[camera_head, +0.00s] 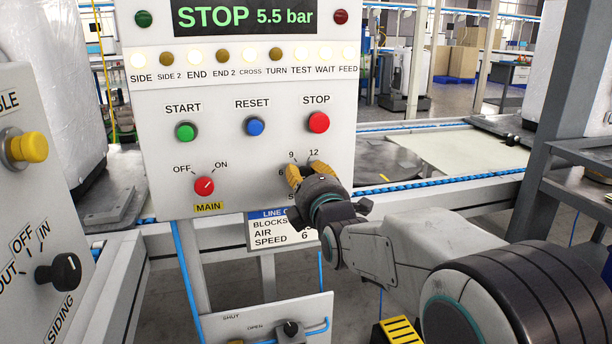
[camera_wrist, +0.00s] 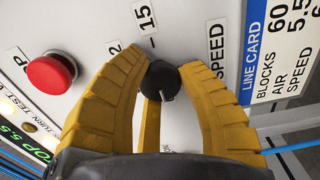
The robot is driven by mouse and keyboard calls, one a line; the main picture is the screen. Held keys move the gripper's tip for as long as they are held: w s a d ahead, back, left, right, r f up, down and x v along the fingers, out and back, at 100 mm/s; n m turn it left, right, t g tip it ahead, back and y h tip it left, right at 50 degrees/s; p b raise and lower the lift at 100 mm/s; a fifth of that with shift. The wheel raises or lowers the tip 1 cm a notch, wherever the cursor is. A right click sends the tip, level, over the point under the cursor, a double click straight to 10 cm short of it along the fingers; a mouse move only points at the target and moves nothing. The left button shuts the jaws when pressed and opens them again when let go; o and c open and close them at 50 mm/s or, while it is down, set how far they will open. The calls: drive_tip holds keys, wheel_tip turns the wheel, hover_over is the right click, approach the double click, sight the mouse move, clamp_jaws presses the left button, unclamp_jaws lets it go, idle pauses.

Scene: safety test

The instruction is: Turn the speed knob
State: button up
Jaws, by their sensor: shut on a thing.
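The speed knob (camera_wrist: 160,82) is small and black with a pale pointer mark, on the white panel (camera_head: 235,150). In the wrist view it sits between the yellow fingers of my gripper (camera_wrist: 168,76), which are shut on it. The marks 15 and part of 12 show beside it, with the label SPEED (camera_wrist: 216,48). The line card (camera_head: 268,226), partly hidden, reads SPEED 6.
Above are the green START (camera_head: 186,131), blue RESET (camera_head: 255,126) and red STOP (camera_head: 318,122) buttons. The red MAIN switch (camera_head: 204,186) is to the left. The display (camera_head: 245,16) reads STOP 5.5 bar. A side panel with a black siding knob (camera_head: 65,272) stands at the left.

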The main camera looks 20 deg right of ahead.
drive_tip(key=shift+a+r, duration=0.15)
drive_tip(key=shift+r, duration=0.05)
drive_tip(key=o, duration=0.9)
drive_tip(key=shift+a, duration=0.15)
drive_tip(key=o, duration=0.3)
drive_tip(key=shift+f, duration=0.2)
drive_tip(key=s, duration=1.2)
drive_tip(key=shift+d, duration=0.2)
